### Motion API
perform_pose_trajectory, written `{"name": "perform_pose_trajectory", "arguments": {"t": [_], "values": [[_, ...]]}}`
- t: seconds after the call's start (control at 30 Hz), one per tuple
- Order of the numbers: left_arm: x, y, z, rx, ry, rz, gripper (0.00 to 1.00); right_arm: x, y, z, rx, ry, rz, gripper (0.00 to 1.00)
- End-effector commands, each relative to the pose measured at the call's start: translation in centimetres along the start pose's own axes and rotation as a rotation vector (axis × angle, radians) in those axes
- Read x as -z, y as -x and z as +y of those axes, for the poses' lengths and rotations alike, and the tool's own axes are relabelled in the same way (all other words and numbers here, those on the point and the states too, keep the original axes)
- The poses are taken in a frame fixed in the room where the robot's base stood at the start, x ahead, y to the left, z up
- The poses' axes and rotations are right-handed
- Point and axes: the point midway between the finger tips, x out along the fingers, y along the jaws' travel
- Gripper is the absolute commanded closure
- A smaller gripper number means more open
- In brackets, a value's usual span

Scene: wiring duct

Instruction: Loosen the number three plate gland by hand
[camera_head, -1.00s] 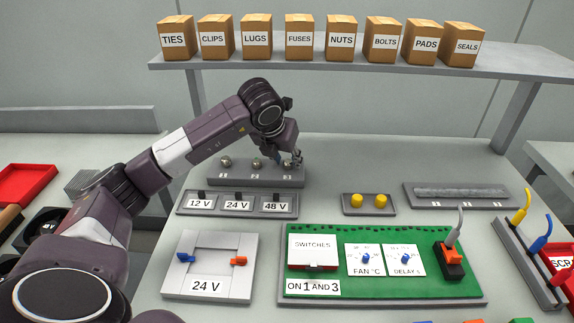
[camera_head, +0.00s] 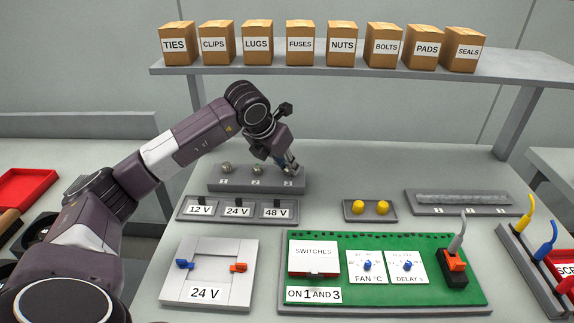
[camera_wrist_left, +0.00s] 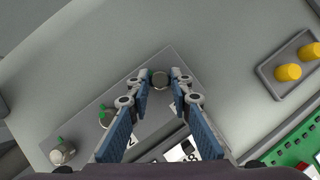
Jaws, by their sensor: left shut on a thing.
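The grey plate (camera_head: 230,185) stands at the back of the table and carries glands in a row with number labels. The number three gland (camera_wrist_left: 160,80) is at the plate's right end; in the left wrist view it is a round metallic cap between my fingertips. My left gripper (camera_head: 290,168) is shut on it from above and hides most of it in the head view. The number one gland (camera_head: 226,168) and number two gland (camera_head: 257,169) stand free to the left, with green parts showing in the left wrist view. My right gripper is not in view.
A tray labelled 12 V, 24 V and 48 V (camera_head: 187,215) lies just in front of the plate. A small tray with two yellow caps (camera_head: 370,220) lies to the right. A green board (camera_head: 400,298) with switches and dials is nearer. Labelled boxes stand on the shelf (camera_head: 350,63) behind.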

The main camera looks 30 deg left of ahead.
Motion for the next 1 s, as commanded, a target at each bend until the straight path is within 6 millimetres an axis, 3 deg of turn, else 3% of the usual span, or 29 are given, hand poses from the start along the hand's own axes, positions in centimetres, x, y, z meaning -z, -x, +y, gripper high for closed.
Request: {"name": "perform_pose_trajectory", "arguments": {"t": [0.27,1.0], "values": [[-0.1,0.0,-0.2,-0.039,0.068,0.001,1.0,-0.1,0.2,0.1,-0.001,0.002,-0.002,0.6],[-0.3,-0.2,-0.7,-0.464,0.807,0.001,1.0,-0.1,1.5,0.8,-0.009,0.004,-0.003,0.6]]}}
